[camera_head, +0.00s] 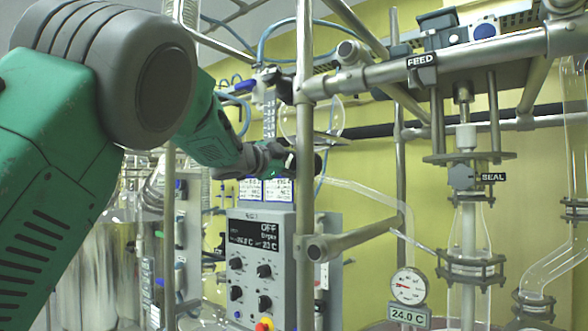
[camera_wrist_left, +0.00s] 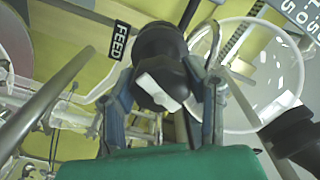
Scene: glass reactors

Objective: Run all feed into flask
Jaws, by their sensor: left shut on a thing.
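My left gripper (camera_head: 283,160) reaches in from the left, beside a vertical steel post. In the left wrist view its two fingers (camera_wrist_left: 165,105) are closed around a black knob (camera_wrist_left: 160,50) with a white mark on its face. The knob is mostly hidden by the gripper in the head view. A clear round glass vessel (camera_head: 340,112) is behind the post. The liquid level in it cannot be told. A flask cannot be clearly identified. My right gripper is not in view.
A control box (camera_head: 262,258) with knobs and a display reading OFF stands below the gripper. Steel posts and rails (camera_head: 305,215) frame the space closely. A SEAL-labelled glass column (camera_head: 469,225) and a round gauge (camera_head: 409,286) above a 24.0 C display are right.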

